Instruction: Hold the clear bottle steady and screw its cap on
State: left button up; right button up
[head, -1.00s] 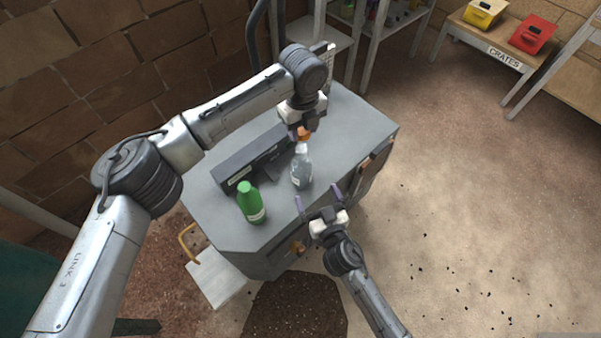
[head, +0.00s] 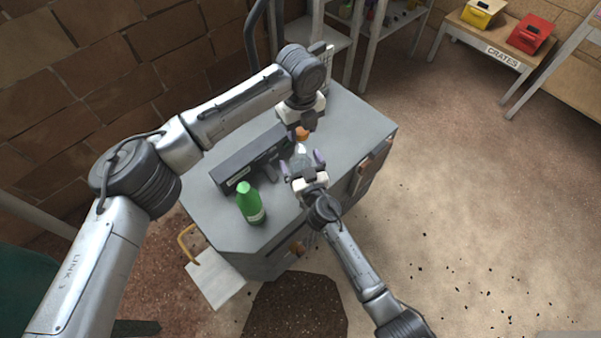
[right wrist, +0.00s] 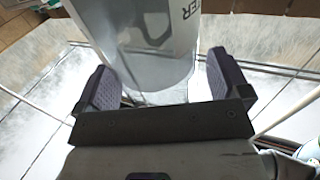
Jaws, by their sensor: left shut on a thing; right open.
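The clear bottle (head: 301,151) stands upright on the grey cabinet top, mostly hidden behind my right gripper in the head view. In the right wrist view the bottle (right wrist: 150,40) shows large between the two finger pads, with part of a dark printed label. My right gripper (head: 303,162) is open, with one finger on each side of the bottle. My left gripper (head: 301,127) is above the bottle and shut on the orange cap (head: 302,134). The cap is right over the bottle's neck; I cannot tell whether they touch.
A green bottle (head: 250,203) stands at the front left of the cabinet top (head: 345,125). A dark grey long block (head: 235,168) lies behind it, left of the clear bottle. The right part of the top is clear. Yellow (head: 482,12) and red (head: 530,34) crates sit far off.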

dwell(0.3)
jog(key=c, duration=1.3)
pick_arm(q)
send_over(301, 154)
jog(key=shift+f, duration=2.55)
pick_arm(e)
jog(key=shift+c, duration=0.2)
pick_arm(q)
jog(key=shift+f, duration=0.15)
jog(key=shift+f, duration=0.7)
jog(key=shift+f, duration=0.55)
pick_arm(e)
grip_shut()
pick_arm(q)
jog(key=m, duration=1.3)
